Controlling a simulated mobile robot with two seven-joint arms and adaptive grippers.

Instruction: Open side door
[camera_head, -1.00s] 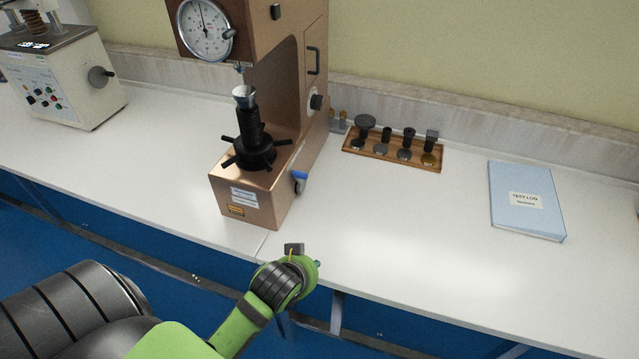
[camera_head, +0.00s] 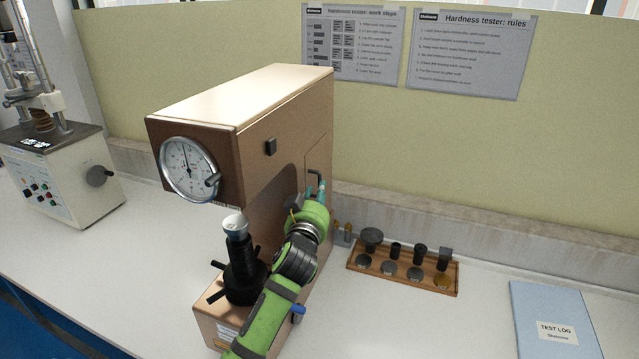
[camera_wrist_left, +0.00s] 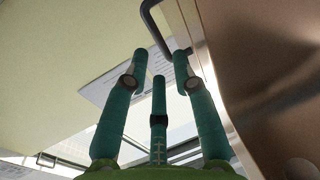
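The brown hardness tester (camera_head: 235,102) stands on the bench. Its side door (camera_head: 317,155) is a panel on the right side face and looks shut. A black bar handle (camera_head: 311,180) sits on the door; it also shows at the top of the left wrist view (camera_wrist_left: 154,27). My left gripper (camera_head: 320,190) is at the handle, its teal fingers partly hiding it. In the left wrist view the fingers (camera_wrist_left: 160,64) are spread, with the handle just beyond and between the tips. I cannot tell whether they touch it. My right gripper is not in view.
A wooden rack (camera_head: 402,275) of indenters and test blocks lies right of the tester. A blue test log (camera_head: 556,318) is farther right. Another tester (camera_head: 62,180) stands at the left. Two posters (camera_head: 468,50) hang on the back wall. Bench between rack and log is clear.

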